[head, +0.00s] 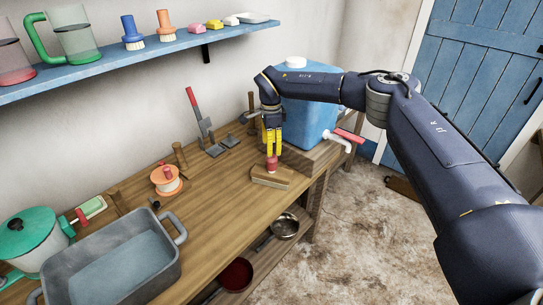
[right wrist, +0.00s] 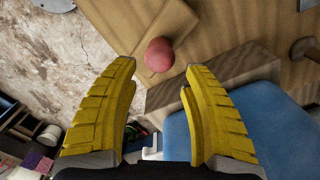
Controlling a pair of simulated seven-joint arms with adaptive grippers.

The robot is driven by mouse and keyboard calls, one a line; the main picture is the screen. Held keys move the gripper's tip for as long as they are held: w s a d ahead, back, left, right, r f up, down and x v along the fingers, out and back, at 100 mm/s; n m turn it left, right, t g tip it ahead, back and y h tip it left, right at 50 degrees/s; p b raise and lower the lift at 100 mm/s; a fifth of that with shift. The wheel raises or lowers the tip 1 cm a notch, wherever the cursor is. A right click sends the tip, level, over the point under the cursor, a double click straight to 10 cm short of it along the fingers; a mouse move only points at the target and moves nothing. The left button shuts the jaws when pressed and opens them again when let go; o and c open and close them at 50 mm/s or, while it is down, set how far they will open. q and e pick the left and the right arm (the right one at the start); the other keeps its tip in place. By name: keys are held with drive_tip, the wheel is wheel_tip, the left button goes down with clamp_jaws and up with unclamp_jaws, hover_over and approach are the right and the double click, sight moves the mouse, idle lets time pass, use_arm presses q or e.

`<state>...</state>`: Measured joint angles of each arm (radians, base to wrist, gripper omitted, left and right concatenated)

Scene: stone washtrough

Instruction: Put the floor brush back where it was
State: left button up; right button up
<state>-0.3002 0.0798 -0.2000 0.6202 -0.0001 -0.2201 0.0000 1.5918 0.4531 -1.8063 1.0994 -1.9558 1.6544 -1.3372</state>
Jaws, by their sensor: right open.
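The floor brush appears to be the wooden block (head: 270,178) with a red knob (head: 272,164) on top. It lies flat at the front edge of the wooden bench, near its right end. In the right wrist view the block (right wrist: 148,22) and the round red knob (right wrist: 159,54) show just past the fingertips. My right gripper (head: 272,152) points down above the knob, with its yellow fingers open. In the right wrist view the open fingers (right wrist: 160,70) stand either side of the knob's line, with nothing held. My left gripper is out of view.
A blue container (head: 310,105) with a tap stands close behind my right gripper, on a raised board. A grey basin (head: 115,270) is at front left.

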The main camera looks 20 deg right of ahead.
drive_tip(key=shift+r, duration=1.85)
drive_tip(key=shift+a, duration=0.15)
